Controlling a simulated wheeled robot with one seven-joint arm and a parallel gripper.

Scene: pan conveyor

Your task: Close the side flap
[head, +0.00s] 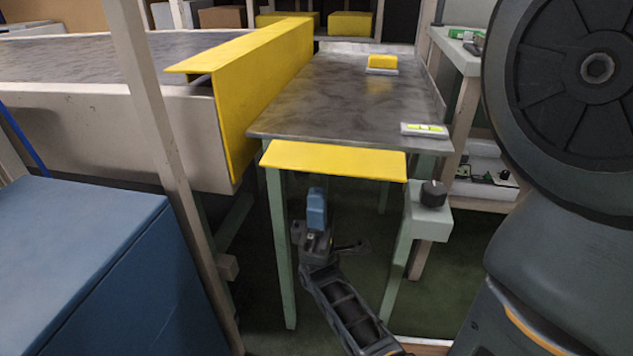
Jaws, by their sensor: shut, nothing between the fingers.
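A yellow flap (335,161) sticks out from the front edge of the grey-topped table (345,95), a little below the top. A long yellow guard (238,115) with a bent top stands along the table's left side; I cannot tell which of the two is the side flap. My gripper (316,208) points up under the front flap, between the table's front legs. Its blue fingers are shut and empty. Its tips appear just below the flap and apart from it.
A conveyor (110,125) lies left of the guard, behind a pale post (160,130). A blue box (75,250) fills the lower left. A black knob (433,193) sits by the table's right front leg. A level (424,130) and yellow block (382,63) lie on the table.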

